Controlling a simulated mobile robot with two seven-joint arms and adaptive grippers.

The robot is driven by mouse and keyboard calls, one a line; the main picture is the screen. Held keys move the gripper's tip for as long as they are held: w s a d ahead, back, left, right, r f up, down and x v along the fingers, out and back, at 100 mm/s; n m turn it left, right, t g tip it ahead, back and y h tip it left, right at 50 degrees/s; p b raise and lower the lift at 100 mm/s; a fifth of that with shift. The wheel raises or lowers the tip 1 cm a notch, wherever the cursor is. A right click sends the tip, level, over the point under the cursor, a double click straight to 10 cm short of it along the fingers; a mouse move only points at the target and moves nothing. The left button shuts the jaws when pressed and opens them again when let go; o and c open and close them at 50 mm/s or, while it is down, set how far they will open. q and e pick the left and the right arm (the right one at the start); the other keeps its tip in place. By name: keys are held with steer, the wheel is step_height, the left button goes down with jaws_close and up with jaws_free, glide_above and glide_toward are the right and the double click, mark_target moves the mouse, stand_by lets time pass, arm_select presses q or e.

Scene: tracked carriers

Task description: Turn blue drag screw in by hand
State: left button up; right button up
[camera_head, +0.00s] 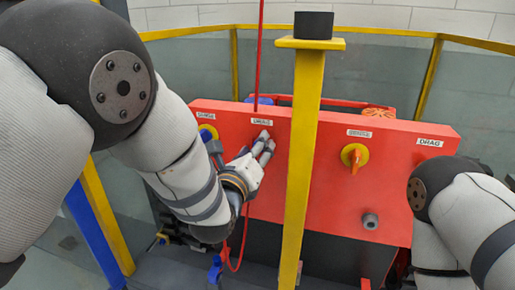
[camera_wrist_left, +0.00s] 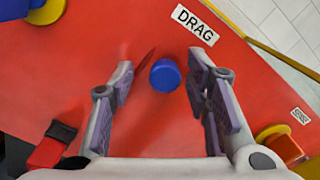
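The blue drag screw (camera_wrist_left: 165,76) is a short round knob on the red panel (camera_wrist_left: 255,85), below a white DRAG label (camera_wrist_left: 195,25) in the left wrist view. My left gripper (camera_wrist_left: 160,62) is open, with one finger on each side of the screw. A gap shows between the screw and each finger, so they look apart. In the head view my left gripper (camera_head: 266,143) is at the panel under the left DRAG label (camera_head: 261,121), and it hides the screw there. My right arm comes in at the right edge; its gripper is out of view.
A yellow post (camera_head: 301,150) with a black top stands in front of the panel, right of my left gripper. A yellow dial with an orange handle (camera_head: 354,157), a grey knob (camera_head: 370,221) and a second DRAG label (camera_head: 430,142) are farther right. A red cable (camera_head: 241,240) hangs below.

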arm_select(q)
steer(key=n, duration=2.9)
steer(key=shift+s+d, duration=0.15)
steer(key=shift+d, duration=0.15)
